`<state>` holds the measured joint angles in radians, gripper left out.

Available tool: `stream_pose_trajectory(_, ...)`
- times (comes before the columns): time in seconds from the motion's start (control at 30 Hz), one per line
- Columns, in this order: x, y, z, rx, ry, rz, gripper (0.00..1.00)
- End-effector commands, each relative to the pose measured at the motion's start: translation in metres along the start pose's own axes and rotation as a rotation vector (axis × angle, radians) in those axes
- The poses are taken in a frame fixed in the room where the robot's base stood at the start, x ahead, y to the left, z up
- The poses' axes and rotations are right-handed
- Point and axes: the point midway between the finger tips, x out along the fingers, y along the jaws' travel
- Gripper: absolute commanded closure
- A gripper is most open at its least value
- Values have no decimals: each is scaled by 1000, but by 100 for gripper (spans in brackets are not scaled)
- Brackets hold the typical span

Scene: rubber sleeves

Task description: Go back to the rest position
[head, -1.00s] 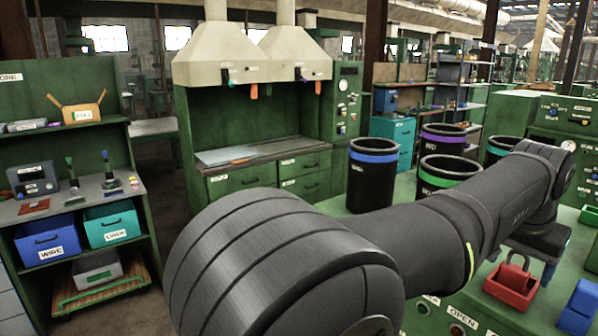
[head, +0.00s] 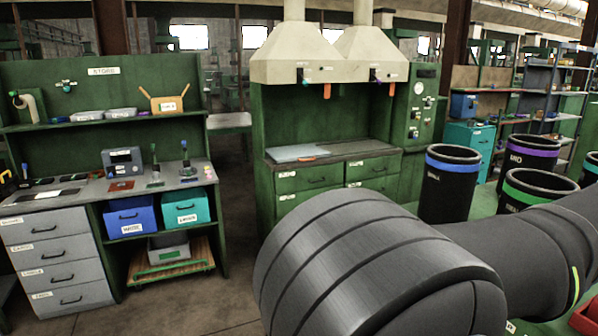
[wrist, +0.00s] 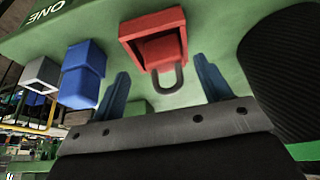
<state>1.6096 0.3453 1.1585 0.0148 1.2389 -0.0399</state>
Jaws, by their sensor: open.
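My gripper (wrist: 158,88) shows in the wrist view with two blue fingers standing wide apart. It is open, and nothing is between the fingertips. A red block-like piece with a grey loop (wrist: 155,42) sits on the green surface (wrist: 220,30) beyond the fingers, apart from them. In the head view my dark arm fills the lower right, and the gripper itself is outside the picture. No rubber sleeve can be made out clearly.
Blue blocks (wrist: 82,75) and a grey hollow block (wrist: 40,75) stand left of the gripper. Black bins with a blue band (head: 449,185), a purple band (head: 530,160) and a green band (head: 538,190) stand behind my arm. A storage bench (head: 110,190) is at left, with open floor (head: 190,305) before it.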

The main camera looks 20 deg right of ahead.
Motion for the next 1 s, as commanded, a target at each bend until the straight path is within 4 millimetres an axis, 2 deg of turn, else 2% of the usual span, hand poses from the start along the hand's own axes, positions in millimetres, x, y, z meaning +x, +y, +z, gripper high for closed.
stream_pose_trajectory(0.1,-26,0,-1,0,7,0,29)
stream_pose_trajectory(0.73,-150,0,-1,0,18,1,29)
stream_pose_trajectory(0.8,-128,0,0,0,7,0,29)
stream_pose_trajectory(1.0,-88,0,0,0,5,0,29)
